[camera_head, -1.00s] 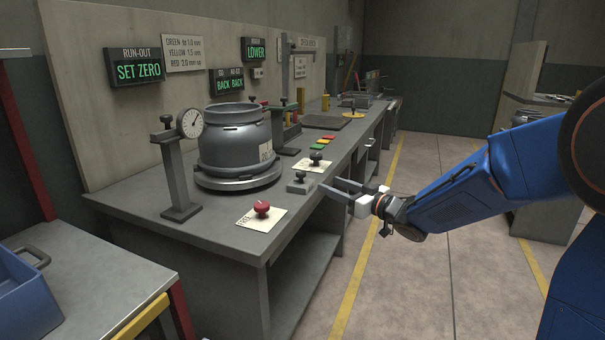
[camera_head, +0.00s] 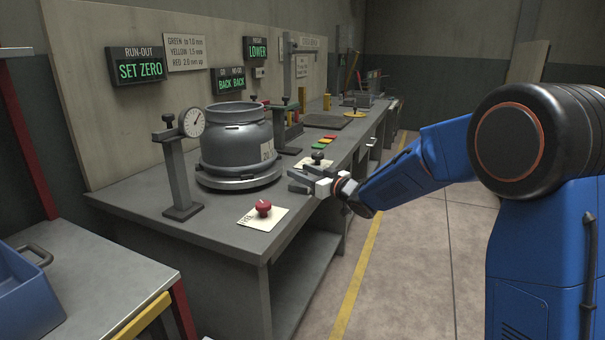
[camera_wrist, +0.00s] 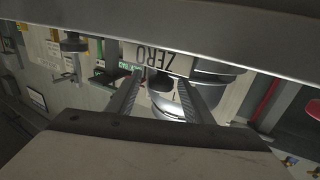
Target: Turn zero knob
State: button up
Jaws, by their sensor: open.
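In the wrist view, upside down, a pale plate marked ZERO (camera_wrist: 160,58) shows ahead of my gripper (camera_wrist: 160,80). A dark knob (camera_wrist: 161,84) shows at this plate, between my two spread fingers in the picture. I cannot tell how much depth lies between knob and fingertips. In the head view, my gripper (camera_head: 291,181) is open at the bench's front edge, beside a black knob (camera_head: 318,156) on a card. It covers the small grey block with a black knob seen there earlier.
The grey bench (camera_head: 222,233) carries a red knob (camera_head: 263,207) on a card, a metal cylinder (camera_head: 236,140) on a round base, and a dial gauge (camera_head: 191,122) on a post. A sign (camera_head: 139,70) reads SET ZERO. The aisle floor (camera_head: 415,260) is clear.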

jog(key=c, duration=1.1)
jog(key=shift+a, duration=0.1)
jog(key=shift+o, duration=0.3)
jog(key=shift+m+t+h, duration=0.4)
jog(key=shift+t, duration=0.1)
jog(key=shift+a+m+t+h, duration=0.1)
jog(key=shift+m+t+h, duration=1.05)
jog(key=shift+h, duration=0.55)
jog(key=shift+m+t+h, duration=0.85)
jog(key=shift+m+h, duration=0.5)
jog(key=shift+h, duration=0.35)
jog(key=shift+m+t+h, duration=0.5)
jog(key=shift+m+h, duration=0.9)
jog(key=shift+h, duration=0.7)
jog(key=shift+m+h, duration=0.4)
jog(key=shift+h, duration=0.2)
jog(key=shift+c, duration=0.2)
jog(key=o, duration=1.1)
jog(key=shift+s, duration=0.1)
